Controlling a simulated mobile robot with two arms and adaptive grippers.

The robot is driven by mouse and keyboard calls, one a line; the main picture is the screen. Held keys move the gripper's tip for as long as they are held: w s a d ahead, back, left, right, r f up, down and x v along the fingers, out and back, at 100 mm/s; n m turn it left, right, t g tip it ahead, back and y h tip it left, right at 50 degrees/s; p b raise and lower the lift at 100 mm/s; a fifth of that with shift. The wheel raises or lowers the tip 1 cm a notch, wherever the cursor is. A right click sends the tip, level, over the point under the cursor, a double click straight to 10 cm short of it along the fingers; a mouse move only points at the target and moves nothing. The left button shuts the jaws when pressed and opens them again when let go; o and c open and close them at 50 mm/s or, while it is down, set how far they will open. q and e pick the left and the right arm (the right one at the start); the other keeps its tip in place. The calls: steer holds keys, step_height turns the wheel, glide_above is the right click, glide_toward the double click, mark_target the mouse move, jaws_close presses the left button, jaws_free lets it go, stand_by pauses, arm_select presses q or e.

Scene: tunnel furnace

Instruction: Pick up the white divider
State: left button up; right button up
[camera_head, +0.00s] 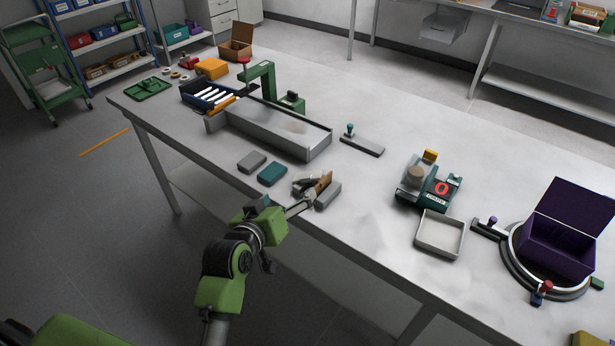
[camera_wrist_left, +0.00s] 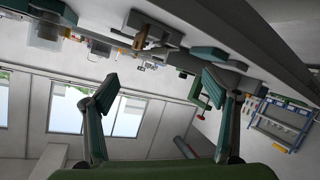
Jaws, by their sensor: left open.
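Several slim white strips (camera_head: 212,97), which look like the white dividers, lie side by side in a dark blue tray (camera_head: 190,99) at the back left of the table in the head view. I cannot tell them apart singly. My left gripper (camera_head: 300,199) is at the table's front edge, well to the front right of the strips, beside a grey block (camera_head: 328,195) and a small brown piece (camera_head: 323,182). In the left wrist view its two teal fingers (camera_wrist_left: 158,77) are spread wide with nothing between them. My right gripper is out of view.
A long grey box (camera_head: 285,133) and a green stand (camera_head: 262,78) are next to the tray. A grey block (camera_head: 252,162) and a teal block (camera_head: 272,174) lie near the front edge. A shallow white tray (camera_head: 440,234) and an open purple box (camera_head: 555,245) are at right.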

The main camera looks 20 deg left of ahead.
arm_select(q)
glide_toward(305, 177)
steer(key=x, duration=0.4)
steer(key=shift+w+r+p, duration=0.1)
steer(key=shift+w+p, duration=0.1)
steer(key=shift+p, duration=0.15)
steer(key=shift+w+f, duration=0.3)
steer(key=shift+w, duration=0.35)
steer(key=shift+w+d+f, duration=0.1)
steer(key=shift+w+f, duration=0.05)
steer(key=shift+w, duration=0.35)
steer(key=p+x, duration=0.1)
steer(key=x, duration=0.2)
steer(key=shift+w+f, duration=0.35)
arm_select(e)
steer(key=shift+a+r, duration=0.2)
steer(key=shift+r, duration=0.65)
